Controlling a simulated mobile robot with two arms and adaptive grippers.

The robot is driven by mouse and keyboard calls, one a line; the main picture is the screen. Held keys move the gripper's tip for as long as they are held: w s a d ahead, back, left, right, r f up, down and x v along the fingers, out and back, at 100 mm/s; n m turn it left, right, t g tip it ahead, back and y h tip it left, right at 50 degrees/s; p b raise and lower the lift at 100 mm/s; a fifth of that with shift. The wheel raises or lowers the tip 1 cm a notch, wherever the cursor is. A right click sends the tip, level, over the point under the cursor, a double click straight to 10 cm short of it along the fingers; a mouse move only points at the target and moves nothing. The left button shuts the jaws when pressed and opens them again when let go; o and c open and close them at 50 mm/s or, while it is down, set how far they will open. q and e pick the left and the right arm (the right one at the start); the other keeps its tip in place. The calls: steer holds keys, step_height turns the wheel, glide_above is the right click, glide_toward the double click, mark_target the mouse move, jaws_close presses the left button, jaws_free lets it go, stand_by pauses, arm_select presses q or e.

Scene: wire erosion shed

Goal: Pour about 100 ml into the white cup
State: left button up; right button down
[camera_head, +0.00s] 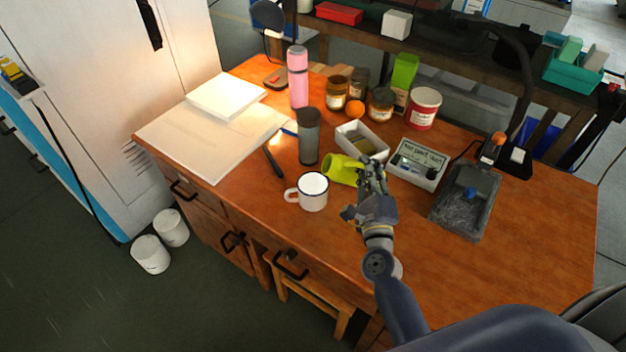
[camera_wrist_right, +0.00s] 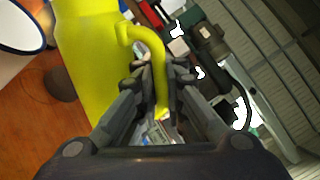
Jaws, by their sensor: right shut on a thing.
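The white cup (camera_head: 313,192) is an enamel mug with a dark rim. It stands upright on the wooden desk, its handle to the left. My right gripper (camera_head: 370,176) is shut on the handle of a yellow-green jug (camera_head: 342,169). The jug is tilted well over to the left, its mouth just above and right of the cup. In the right wrist view the jug (camera_wrist_right: 88,60) fills the left part, and its handle lies between the fingers. The cup's rim (camera_wrist_right: 22,25) shows at the upper left corner there. No liquid stream can be made out. My left gripper is not in view.
A dark grey tumbler (camera_head: 309,137) stands behind the cup, with a pink bottle (camera_head: 298,77) farther back. The desk in front of the cup is clear.

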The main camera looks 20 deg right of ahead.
steer(key=shift+r, duration=0.25)
steer(key=shift+a+n, duration=0.35)
steer(key=shift+n, duration=0.85)
steer(key=shift+w+a+r+t+y, duration=0.1)
steer(key=shift+t+y, duration=0.2)
steer(key=shift+w+a+r+n+p, duration=0.15)
steer(key=shift+a+r+n+p, duration=0.35)
steer(key=shift+n+p, duration=0.3)
steer(key=shift+a+r+p, duration=0.1)
steer(key=shift+r+p, duration=0.1)
steer(key=shift+p, duration=0.15)
stand_by(0.8)
